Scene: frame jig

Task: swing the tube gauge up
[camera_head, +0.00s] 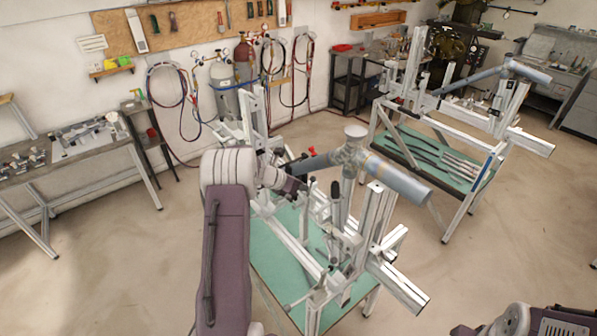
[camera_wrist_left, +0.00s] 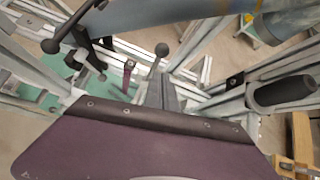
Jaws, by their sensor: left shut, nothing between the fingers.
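The near frame jig is made of pale aluminium rails (camera_head: 385,275) over a green-topped table. Blue-grey tubes (camera_head: 400,180) meet at an upright post (camera_head: 353,155) on it. Several black-handled levers stand among the rails, one with a black knob (camera_head: 335,190); I cannot tell which part is the tube gauge. My left gripper (camera_head: 298,188) is at the jig's left side, beside the tubes, its tips partly hidden. In the left wrist view its fingers (camera_wrist_left: 162,92) are shut and empty. A tube (camera_wrist_left: 150,15) crosses above them, with a ball-ended lever (camera_wrist_left: 160,52) just beyond. My right gripper is out of view.
A second jig (camera_head: 480,130) stands at the back right on its own table. A bench (camera_head: 75,160) is at the left. Gas cylinders (camera_head: 225,85) and hoses line the back wall. The floor (camera_head: 490,270) at right is clear.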

